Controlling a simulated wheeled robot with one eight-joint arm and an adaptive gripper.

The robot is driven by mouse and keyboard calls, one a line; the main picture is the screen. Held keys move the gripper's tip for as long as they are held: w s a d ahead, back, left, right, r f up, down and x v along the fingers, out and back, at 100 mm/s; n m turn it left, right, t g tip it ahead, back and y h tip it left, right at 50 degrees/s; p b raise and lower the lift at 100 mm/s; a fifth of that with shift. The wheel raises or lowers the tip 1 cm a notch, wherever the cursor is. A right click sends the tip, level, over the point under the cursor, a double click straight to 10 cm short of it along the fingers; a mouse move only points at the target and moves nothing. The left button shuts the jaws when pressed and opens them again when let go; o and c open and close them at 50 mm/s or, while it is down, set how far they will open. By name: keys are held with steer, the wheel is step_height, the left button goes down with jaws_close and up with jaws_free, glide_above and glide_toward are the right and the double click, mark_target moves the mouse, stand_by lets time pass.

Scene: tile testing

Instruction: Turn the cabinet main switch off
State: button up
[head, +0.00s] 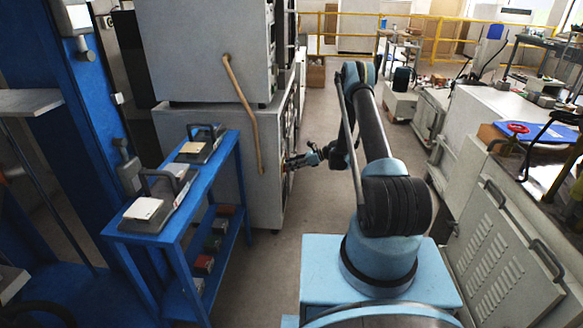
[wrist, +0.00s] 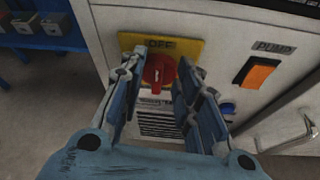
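The cabinet main switch is a red rotary knob (wrist: 158,72) on a yellow plate (wrist: 190,47) marked OFF at its top, seen in the wrist view. The knob's grip looks roughly upright. My gripper (wrist: 160,68) is open, with one finger on each side of the knob. The fingers cover the plate's sides, and I see no clear contact with the knob. In the head view my gripper (head: 302,160) is at the front of the grey cabinet (head: 225,180), and the switch is hidden there.
An orange PUMP switch (wrist: 257,73) is right of the main switch, with a blue button (wrist: 228,108) below it. A cabinet handle (wrist: 290,137) is lower right. A blue shelf cart (head: 165,235) stands left of the cabinet. The aisle floor (head: 270,255) is clear.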

jaws_close()
steer(key=shift+s+n+t, duration=0.2)
steer(key=shift+n+t, duration=0.2)
steer(key=shift+n, duration=0.3)
jaws_free()
